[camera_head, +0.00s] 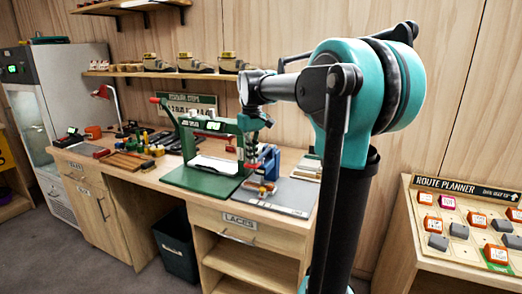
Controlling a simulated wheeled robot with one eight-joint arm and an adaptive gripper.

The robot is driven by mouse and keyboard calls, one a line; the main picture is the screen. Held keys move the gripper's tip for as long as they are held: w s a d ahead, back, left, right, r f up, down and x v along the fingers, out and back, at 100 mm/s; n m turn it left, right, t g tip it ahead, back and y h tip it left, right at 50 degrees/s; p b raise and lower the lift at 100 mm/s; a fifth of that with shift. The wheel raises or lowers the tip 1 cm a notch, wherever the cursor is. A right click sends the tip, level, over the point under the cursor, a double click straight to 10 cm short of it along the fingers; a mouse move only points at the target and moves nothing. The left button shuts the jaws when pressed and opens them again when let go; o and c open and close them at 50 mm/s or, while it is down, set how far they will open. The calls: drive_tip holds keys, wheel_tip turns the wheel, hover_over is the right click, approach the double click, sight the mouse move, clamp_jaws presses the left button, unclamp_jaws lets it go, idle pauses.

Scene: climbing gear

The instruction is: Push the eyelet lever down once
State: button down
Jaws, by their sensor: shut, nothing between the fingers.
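A green press (183,145) stands on the workbench, with a flat green base and a small lit display (213,126) on its top beam. A dark lever with a red knob (155,100) rises up and to the left from the press's left side; it looks like the eyelet lever and is raised. My gripper (249,163) hangs down at the right end of the press, well to the right of the red knob and apart from it. It is shut and empty. It is small in the picture and partly merges with the press's right post and the blue item behind.
The wooden workbench (235,203) holds small tools and blocks left of the press and a grey mat (285,196) at right. A wall shelf (150,74) hangs above. A dark bin (175,248) stands below. A route planner board (460,224) is at right.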

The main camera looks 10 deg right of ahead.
wheel_tip(320, 180, up, 10)
drive_tip(key=shift+r, duration=0.15)
idle(0.8)
